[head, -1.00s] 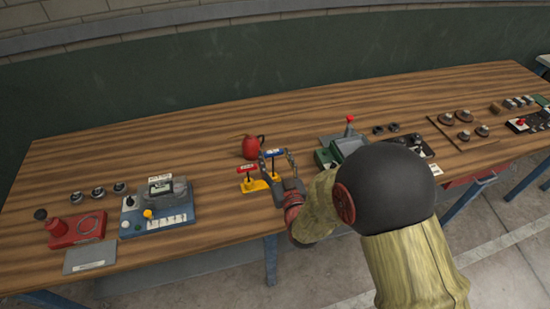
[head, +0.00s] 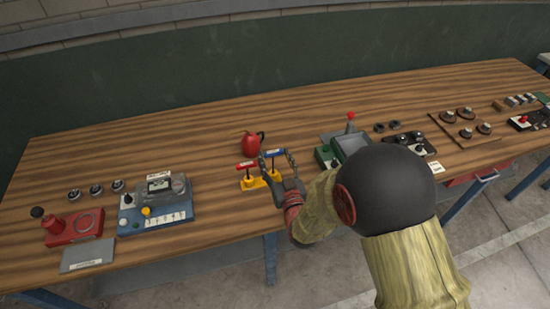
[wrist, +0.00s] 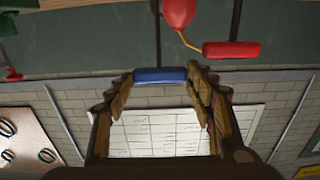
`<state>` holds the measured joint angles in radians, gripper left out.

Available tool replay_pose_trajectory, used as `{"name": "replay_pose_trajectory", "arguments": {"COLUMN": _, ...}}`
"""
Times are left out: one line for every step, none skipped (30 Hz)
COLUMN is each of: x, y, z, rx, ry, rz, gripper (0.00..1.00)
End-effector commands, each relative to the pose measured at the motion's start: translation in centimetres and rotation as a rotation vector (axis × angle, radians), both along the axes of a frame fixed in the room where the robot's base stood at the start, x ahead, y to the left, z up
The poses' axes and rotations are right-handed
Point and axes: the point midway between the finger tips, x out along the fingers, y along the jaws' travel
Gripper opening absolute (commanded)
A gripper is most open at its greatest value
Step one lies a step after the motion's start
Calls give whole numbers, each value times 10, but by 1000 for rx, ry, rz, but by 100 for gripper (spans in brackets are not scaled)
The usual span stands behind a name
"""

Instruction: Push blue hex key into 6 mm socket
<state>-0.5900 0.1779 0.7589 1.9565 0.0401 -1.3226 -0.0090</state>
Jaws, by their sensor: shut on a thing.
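The blue hex key (head: 274,155) has a blue bar handle on top of a dark shaft. It stands over the right part of a yellow block (head: 255,184) on the table. My gripper (head: 277,160) is shut on the blue handle, which also shows between the fingertips in the wrist view (wrist: 160,75). The shaft's lower end is hard to see, so I cannot tell how deep it sits in the 6 mm socket. A red-handled key (head: 246,165) stands upright in the left part of the block; its handle shows at the right in the wrist view (wrist: 231,49).
A red jug-like object (head: 250,145) stands just behind the block. A blue device (head: 155,205) and a red device (head: 73,228) lie to the left. A green machine (head: 345,150) stands close to the right of my gripper. The wooden table is bare in front of the block.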

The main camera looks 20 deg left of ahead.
Motion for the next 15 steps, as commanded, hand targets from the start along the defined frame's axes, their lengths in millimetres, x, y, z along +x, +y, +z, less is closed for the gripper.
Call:
{"name": "replay_pose_trajectory", "arguments": {"x": 0, "y": 0, "z": -2, "rx": 1, "ry": -1, "rz": 0, "gripper": 28}}
{"name": "replay_pose_trajectory", "arguments": {"x": 0, "y": 0, "z": -3, "rx": 1, "ry": -1, "rz": 0, "gripper": 28}}
{"name": "replay_pose_trajectory", "arguments": {"x": 0, "y": 0, "z": -3, "rx": 1, "ry": -1, "rz": 0, "gripper": 28}}
{"name": "replay_pose_trajectory", "arguments": {"x": 0, "y": 0, "z": -4, "rx": 1, "ry": -1, "rz": 0, "gripper": 28}}
{"name": "replay_pose_trajectory", "arguments": {"x": 0, "y": 0, "z": -5, "rx": 1, "ry": -1, "rz": 0, "gripper": 28}}
{"name": "replay_pose_trajectory", "arguments": {"x": 0, "y": 0, "z": -6, "rx": 1, "ry": -1, "rz": 0, "gripper": 28}}
{"name": "replay_pose_trajectory", "arguments": {"x": 0, "y": 0, "z": -6, "rx": 1, "ry": -1, "rz": 0, "gripper": 28}}
{"name": "replay_pose_trajectory", "arguments": {"x": 0, "y": 0, "z": -7, "rx": 1, "ry": -1, "rz": 0, "gripper": 28}}
{"name": "replay_pose_trajectory", "arguments": {"x": 0, "y": 0, "z": -8, "rx": 1, "ry": -1, "rz": 0, "gripper": 28}}
{"name": "replay_pose_trajectory", "arguments": {"x": 0, "y": 0, "z": -9, "rx": 1, "ry": -1, "rz": 0, "gripper": 28}}
{"name": "replay_pose_trajectory", "arguments": {"x": 0, "y": 0, "z": -9, "rx": 1, "ry": -1, "rz": 0, "gripper": 28}}
{"name": "replay_pose_trajectory", "arguments": {"x": 0, "y": 0, "z": -10, "rx": 1, "ry": -1, "rz": 0, "gripper": 28}}
{"name": "replay_pose_trajectory", "arguments": {"x": 0, "y": 0, "z": -11, "rx": 1, "ry": -1, "rz": 0, "gripper": 28}}
{"name": "replay_pose_trajectory", "arguments": {"x": 0, "y": 0, "z": -12, "rx": 1, "ry": -1, "rz": 0, "gripper": 28}}
{"name": "replay_pose_trajectory", "arguments": {"x": 0, "y": 0, "z": -13, "rx": 1, "ry": -1, "rz": 0, "gripper": 28}}
